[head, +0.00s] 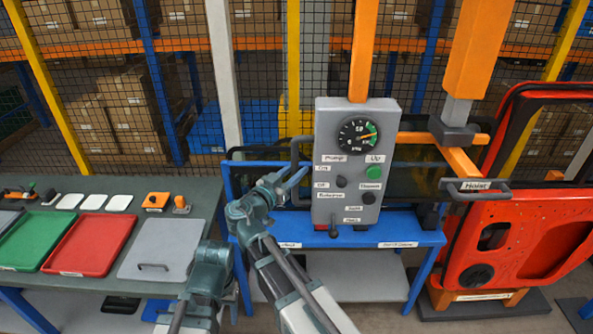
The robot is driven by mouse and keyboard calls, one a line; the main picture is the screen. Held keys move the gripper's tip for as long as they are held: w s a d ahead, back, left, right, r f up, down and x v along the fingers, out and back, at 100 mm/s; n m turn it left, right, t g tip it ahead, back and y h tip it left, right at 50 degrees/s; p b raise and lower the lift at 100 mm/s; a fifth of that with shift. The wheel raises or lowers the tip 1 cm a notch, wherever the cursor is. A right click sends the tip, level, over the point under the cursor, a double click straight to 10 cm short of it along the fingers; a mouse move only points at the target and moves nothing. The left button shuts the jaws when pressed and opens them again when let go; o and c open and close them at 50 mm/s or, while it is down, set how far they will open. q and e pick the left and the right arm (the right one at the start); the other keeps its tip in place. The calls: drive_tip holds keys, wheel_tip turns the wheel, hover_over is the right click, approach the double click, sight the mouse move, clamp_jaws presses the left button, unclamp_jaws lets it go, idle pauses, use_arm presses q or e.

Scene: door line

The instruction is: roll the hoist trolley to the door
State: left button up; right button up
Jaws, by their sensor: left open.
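The hoist's grey control box (356,190) hangs on an orange post (363,55). It has a round gauge, a green button, dark knobs and a small lever. A dark bar handle (297,165) is on its left side. Another grey handle (474,189) is to the right, beside a small label. The red door (525,240) stands upright at the right on a low stand. My left gripper (293,181) is open at the left handle, close to it; whether it touches the handle I cannot tell. My right gripper is not in view.
A blue rack (350,229) stands behind and below the control box. A bench at the left carries a green tray (38,241), a red tray (90,243) and a grey lidded panel (160,249). A mesh fence with shelves of boxes closes off the back.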

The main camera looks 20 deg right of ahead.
clamp_jaws()
idle(1.1)
